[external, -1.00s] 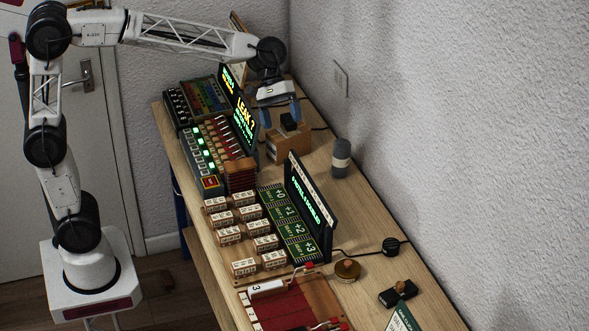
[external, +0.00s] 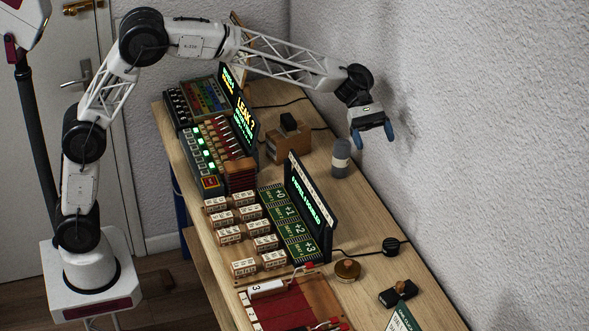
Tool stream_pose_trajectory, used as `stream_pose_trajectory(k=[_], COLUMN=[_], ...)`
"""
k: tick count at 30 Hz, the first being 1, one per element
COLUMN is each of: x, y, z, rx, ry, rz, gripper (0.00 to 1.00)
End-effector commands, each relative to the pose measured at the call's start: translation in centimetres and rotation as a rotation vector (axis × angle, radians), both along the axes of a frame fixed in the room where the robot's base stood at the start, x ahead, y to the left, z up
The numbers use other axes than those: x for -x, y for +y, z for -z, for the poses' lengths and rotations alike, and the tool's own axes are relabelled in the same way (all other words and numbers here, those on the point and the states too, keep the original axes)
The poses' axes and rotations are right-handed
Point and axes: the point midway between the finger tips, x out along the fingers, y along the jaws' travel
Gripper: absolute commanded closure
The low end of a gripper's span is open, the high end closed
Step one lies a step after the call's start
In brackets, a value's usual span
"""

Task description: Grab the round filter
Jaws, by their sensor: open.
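A dark grey upright cylinder with a pale band (external: 341,158) stands on the wooden bench near its wall-side edge. It best fits the round filter, though no label is readable. My gripper (external: 373,136) has two blue fingertips and is open and empty. In the picture it hangs above and to the right of the cylinder, apart from it, with the fingers pointing down. How far it is in depth from the cylinder cannot be told.
A wooden block with a black piece (external: 289,145) stands left of the cylinder. A lit display panel (external: 310,207) stands in front. A round brass piece (external: 347,270) and a black knob (external: 390,246) lie nearer. The wall (external: 480,130) is close on the right.

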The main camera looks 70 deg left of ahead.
Motion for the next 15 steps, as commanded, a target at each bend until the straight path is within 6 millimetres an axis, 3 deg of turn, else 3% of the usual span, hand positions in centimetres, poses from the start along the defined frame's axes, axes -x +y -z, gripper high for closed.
stream_pose_trajectory(k=[13, 15], x=[-3.8, -3.9], y=[-1.9, -1.9], z=[1.8, 3.5], rx=[0.077, 0.078], ry=[0.1, 0.107], rz=[-0.047, -0.049], gripper=[0.14, 0.14])
